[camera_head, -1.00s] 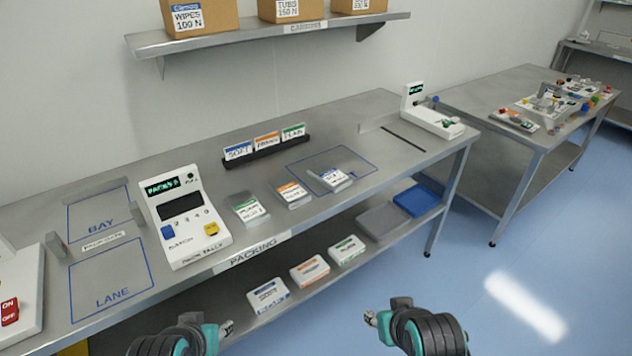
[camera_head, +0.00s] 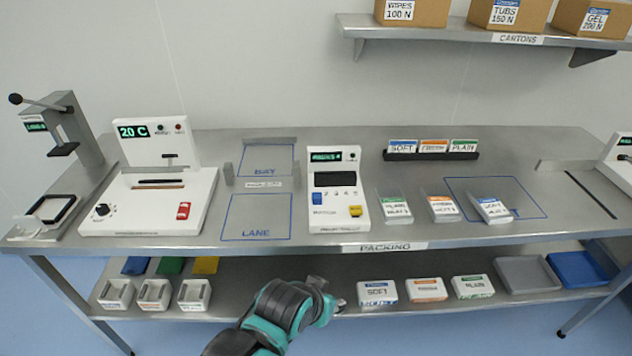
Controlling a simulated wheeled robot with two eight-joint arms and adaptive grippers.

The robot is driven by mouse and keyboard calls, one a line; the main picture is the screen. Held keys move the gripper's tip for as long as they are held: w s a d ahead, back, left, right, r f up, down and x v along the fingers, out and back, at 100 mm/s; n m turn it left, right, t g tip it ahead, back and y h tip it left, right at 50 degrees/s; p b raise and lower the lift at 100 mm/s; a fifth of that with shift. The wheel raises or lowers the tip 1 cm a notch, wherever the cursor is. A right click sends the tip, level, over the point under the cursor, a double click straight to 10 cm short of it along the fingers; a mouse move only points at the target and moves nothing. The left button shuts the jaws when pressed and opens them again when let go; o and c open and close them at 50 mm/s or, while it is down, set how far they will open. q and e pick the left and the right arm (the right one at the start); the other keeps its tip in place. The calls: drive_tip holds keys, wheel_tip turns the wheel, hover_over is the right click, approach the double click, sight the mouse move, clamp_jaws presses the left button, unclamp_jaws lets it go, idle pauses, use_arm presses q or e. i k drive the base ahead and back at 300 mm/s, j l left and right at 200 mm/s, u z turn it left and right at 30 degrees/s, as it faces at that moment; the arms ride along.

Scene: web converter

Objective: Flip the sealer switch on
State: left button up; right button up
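The sealer (camera_head: 150,215) is a white unit at the left of the bench. Its green display (camera_head: 134,131) reads 20 C. A black dial (camera_head: 102,210) is at the front left. A dark sealing slot and bar (camera_head: 160,183) lie across the middle. My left gripper (camera_head: 338,302) is low in front of the bench, right of the sealer and well apart from it. Its fingers are too small to read. My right gripper is out of view.
A steel press with a lever (camera_head: 62,130) stands left of the sealer. The bay and lane areas (camera_head: 257,216) to its right are empty, with low metal guides. The tally unit (camera_head: 336,190) stands beyond them. The bench's front edge lies between my arm and the sealer.

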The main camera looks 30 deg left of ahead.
sight(184, 209)
drive_tip(key=u, duration=1.95)
